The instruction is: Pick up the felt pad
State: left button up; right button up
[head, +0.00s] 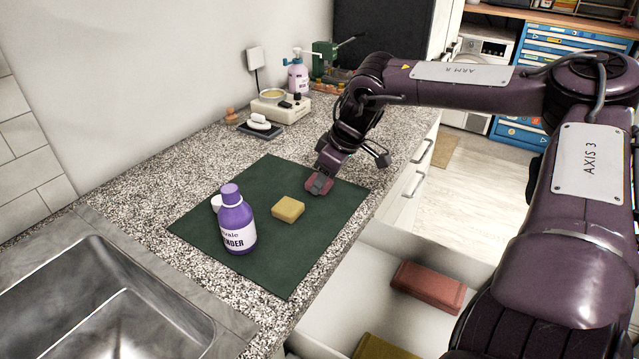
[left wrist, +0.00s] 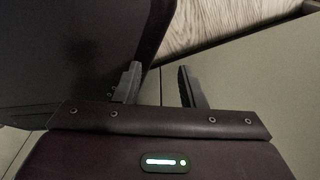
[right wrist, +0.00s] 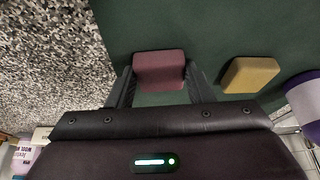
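The felt pad appears to be the dull red block (head: 319,184) on the dark green mat (head: 270,171); its material is hard to tell. In the right wrist view the red block (right wrist: 159,71) lies between the fingertips of my right gripper (right wrist: 159,66). The fingers are apart, one along each side of it, with little or no gap. In the head view my right gripper (head: 322,178) reaches down over the block and partly covers it. My left gripper (left wrist: 157,68) shows only in its wrist view, fingers apart and nothing between them.
A yellow block (head: 288,209) and a purple bottle (head: 236,222) stand on the mat to the left. A sink (head: 110,310) is at the lower left. An open drawer below the counter holds a red box (head: 429,287). A scale (head: 281,106) stands farther back.

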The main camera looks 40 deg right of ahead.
pick_arm(q)
jog(key=shift+s, duration=0.3)
pick_arm(e)
jog(key=c, duration=0.3)
pick_arm(q)
jog(key=shift+s, duration=0.5)
pick_arm(e)
notch_tip(320, 180, up, 20)
pick_arm(q)
jog(key=shift+w, duration=0.1)
